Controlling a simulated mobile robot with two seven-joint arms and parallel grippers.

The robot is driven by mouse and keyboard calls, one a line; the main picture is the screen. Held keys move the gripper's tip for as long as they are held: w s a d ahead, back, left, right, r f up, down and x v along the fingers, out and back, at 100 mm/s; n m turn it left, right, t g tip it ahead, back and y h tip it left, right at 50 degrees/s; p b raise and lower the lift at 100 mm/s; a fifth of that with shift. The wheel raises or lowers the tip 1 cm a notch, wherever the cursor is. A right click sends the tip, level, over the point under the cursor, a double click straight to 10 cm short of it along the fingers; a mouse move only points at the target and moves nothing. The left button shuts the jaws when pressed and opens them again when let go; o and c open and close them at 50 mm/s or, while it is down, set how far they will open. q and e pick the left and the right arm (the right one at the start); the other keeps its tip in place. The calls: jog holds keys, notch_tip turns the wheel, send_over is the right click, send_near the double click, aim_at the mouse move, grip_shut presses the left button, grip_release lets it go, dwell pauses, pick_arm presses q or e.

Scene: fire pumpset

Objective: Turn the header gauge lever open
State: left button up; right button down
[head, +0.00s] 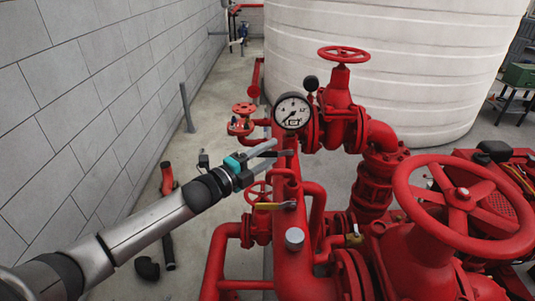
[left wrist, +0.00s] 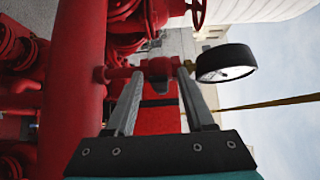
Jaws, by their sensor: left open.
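The pressure gauge (head: 291,111) with a white dial stands above the red header pipe (head: 292,250). A small dark lever (head: 301,153) shows just below the gauge, partly hidden by my gripper. My left gripper (head: 274,147) is open, with its fingertips at the fitting under the gauge. In the left wrist view, the gripper (left wrist: 158,72) has its two fingers apart, with the red gauge fitting (left wrist: 157,66) between or just beyond the tips. The gauge (left wrist: 226,63) is right of the fingers there. Contact cannot be told. My right gripper is not in view.
A yellow-handled valve lever (head: 275,206) sits below my gripper. Large red handwheels (head: 464,200) and (head: 343,54) stand to the right. A white tank (head: 390,75) is behind.

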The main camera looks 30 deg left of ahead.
pick_arm(q)
jog(key=shift+c, duration=0.3)
grip_shut()
dwell(1.0)
